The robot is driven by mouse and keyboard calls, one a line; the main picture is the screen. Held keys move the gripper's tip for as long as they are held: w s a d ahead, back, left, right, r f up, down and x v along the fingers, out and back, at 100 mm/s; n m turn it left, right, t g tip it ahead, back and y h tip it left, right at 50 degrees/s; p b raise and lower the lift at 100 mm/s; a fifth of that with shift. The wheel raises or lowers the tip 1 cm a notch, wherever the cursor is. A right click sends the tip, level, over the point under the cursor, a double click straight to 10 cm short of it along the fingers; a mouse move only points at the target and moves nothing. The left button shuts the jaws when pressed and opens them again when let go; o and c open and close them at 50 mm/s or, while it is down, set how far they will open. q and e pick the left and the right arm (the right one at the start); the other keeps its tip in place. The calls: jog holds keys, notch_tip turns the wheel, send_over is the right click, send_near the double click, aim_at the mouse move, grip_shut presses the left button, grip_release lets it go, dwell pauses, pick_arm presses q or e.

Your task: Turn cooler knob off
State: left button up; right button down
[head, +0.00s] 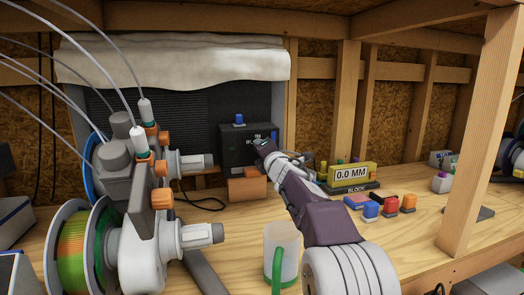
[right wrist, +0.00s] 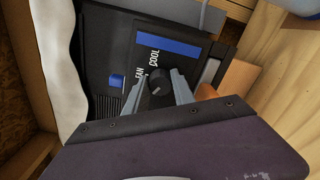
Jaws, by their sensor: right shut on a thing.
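The cooler (head: 236,140) is a black box with a blue button on top, standing at the back of the bench. In the right wrist view the cooler (right wrist: 120,45) shows a blue stripe and the words "COOL" and "FAN". Its round black knob (right wrist: 158,79) has a small pale mark. My right gripper (right wrist: 161,85) has one grey finger on each side of the knob and is shut on it. My left gripper is not in view.
Filament spools (head: 75,250) and grey holders stand at the left. A wooden post (head: 480,130) rises at the right.

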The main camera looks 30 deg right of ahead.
jog(key=shift+f, duration=0.1)
jog(key=c, duration=1.1)
grip_release()
jog(key=shift+o, duration=0.2)
jog(key=shift+s, duration=0.1)
jog(key=v, duration=0.9)
